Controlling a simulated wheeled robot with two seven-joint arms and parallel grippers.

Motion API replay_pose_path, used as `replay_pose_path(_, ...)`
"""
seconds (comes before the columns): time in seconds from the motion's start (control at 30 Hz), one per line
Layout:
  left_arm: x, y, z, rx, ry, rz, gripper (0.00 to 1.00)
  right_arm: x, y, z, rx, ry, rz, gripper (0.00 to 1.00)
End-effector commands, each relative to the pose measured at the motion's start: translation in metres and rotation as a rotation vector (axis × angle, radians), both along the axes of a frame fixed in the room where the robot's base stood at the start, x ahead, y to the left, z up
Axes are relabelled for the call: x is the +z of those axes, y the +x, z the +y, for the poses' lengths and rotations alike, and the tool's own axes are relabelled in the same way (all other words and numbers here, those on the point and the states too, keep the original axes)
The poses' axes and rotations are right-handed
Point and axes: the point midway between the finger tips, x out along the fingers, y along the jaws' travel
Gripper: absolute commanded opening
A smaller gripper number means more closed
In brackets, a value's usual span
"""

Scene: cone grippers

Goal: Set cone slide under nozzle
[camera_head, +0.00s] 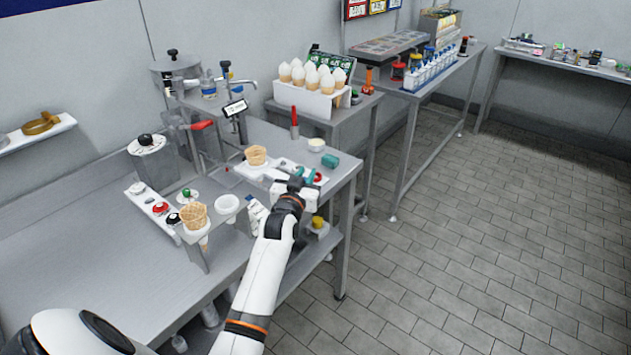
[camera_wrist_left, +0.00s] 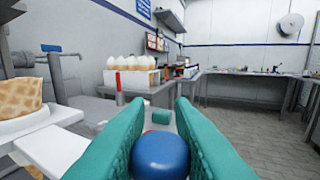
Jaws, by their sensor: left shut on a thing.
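A white cone slide (camera_head: 247,172) lies on the steel counter, with a waffle cone (camera_head: 256,155) upright in it. In the left wrist view the cone (camera_wrist_left: 20,100) shows at the left edge, above the white slide (camera_wrist_left: 55,150). The dispenser's nozzle (camera_head: 254,84) is above and slightly left of the cone; I cannot tell whether they line up. My left gripper (camera_head: 312,176) is at the slide's right end. Its teal fingers are shut on a blue knob (camera_wrist_left: 161,156), seen between them in the left wrist view. The knob's join to the slide is hidden. My right gripper is out of view.
A rack with another waffle cone (camera_head: 194,215) and an empty white ring (camera_head: 228,204) stands at the counter's front. A teal block (camera_head: 330,160), a small white bowl (camera_head: 316,144) and a red-handled tool (camera_head: 294,122) are beyond the gripper. White-topped cones (camera_head: 312,76) stand behind.

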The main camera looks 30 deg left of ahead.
Motion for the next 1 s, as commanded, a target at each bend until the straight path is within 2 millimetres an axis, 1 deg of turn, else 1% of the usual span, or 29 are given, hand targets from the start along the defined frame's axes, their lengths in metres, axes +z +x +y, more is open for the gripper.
replay_pose_path(0.03,0.000,0.001,0.014,0.002,0.010,0.000,0.00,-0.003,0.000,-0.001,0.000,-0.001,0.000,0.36)
replay_pose_path(0.1,0.000,0.002,0.027,0.001,0.009,0.000,0.00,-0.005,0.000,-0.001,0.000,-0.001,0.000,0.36)
replay_pose_path(0.2,0.001,0.003,0.041,0.001,0.007,-0.001,0.00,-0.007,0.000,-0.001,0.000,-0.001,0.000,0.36)
replay_pose_path(0.33,0.002,0.004,0.047,0.001,0.002,-0.003,0.00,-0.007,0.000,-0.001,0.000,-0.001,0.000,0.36)
replay_pose_path(0.57,0.002,0.004,0.046,0.001,0.001,-0.002,0.00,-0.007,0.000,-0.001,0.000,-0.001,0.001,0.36)
replay_pose_path(0.6,0.002,0.004,0.046,0.001,0.001,-0.002,0.24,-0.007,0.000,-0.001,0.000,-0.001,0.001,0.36)
replay_pose_path(0.67,0.002,0.004,0.046,0.001,0.001,-0.002,0.34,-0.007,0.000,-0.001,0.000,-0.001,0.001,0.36)
replay_pose_path(0.7,0.002,0.004,0.046,0.001,0.001,-0.002,0.41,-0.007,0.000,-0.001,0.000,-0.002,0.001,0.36)
replay_pose_path(1.0,0.001,0.003,0.046,0.001,0.001,-0.001,0.41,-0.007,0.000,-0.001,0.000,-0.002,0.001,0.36)
